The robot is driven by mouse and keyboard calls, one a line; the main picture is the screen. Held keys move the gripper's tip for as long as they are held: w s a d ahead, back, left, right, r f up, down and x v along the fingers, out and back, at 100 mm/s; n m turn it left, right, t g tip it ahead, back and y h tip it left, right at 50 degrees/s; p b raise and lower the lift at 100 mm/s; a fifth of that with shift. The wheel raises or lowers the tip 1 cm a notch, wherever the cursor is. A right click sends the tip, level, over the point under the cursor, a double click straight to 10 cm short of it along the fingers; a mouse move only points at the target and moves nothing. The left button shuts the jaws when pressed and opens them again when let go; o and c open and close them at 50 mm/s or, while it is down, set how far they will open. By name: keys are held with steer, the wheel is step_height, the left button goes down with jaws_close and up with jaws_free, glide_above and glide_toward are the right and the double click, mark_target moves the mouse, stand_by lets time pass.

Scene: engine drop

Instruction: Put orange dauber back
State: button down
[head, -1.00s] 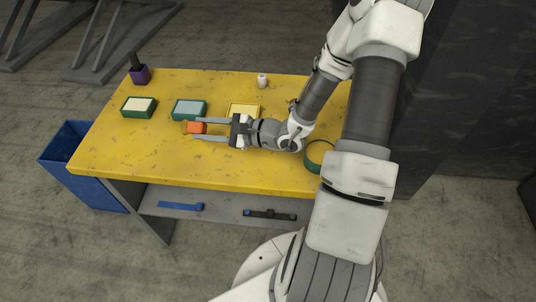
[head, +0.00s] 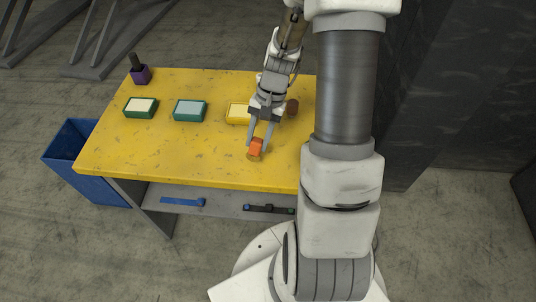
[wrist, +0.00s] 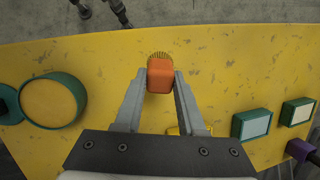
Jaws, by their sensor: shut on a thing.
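The orange dauber (head: 256,148) is a small orange block with a tan tip. My gripper (head: 260,143) is shut on it, a finger on each side, over the front part of the yellow table. In the wrist view the dauber (wrist: 160,76) sits between the fingertips, its bristly tan end pointing away from my gripper. I cannot tell its exact height above the table. A round green-rimmed dish (wrist: 82,98) with a yellow inside is at the left of the wrist view; my arm hides it in the head view.
On the yellow table (head: 140,150) stand two green trays (head: 140,117) (head: 190,121), a yellow tray (head: 238,113), a brown round thing (head: 292,107) and a purple holder (head: 141,75). A blue bin (head: 85,185) stands left. The front left of the tabletop is clear.

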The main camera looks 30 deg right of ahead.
steer(key=w+d+r+n+h, duration=0.1)
steer(key=d+r, duration=0.2)
steer(key=d, duration=0.4)
steer(key=w+d+r+t+h+p, duration=0.1)
steer(key=w+d+r+h, duration=0.1)
steer(key=d, duration=0.5)
steer(key=shift+d+r+n+h, duration=0.2)
steer(key=shift+r+n+h, duration=0.15)
steer(key=shift+r, duration=0.25)
steer(key=shift+a, duration=0.1)
steer(key=s+a+f, duration=0.1)
steer(key=a+f, duration=0.1)
steer(key=a, duration=0.1)
steer(key=s+a+f, duration=0.1)
steer(key=a+f, duration=0.1)
steer(key=a, duration=0.2)
steer(key=s+a+f, duration=0.1)
steer(key=a+f, duration=0.2)
steer(key=a, duration=0.1)
steer(key=shift+a+f, duration=0.1)
steer(key=shift+f, duration=1.75)
steer(key=shift+f, duration=0.15)
steer(key=c, duration=0.5)
jaws_free()
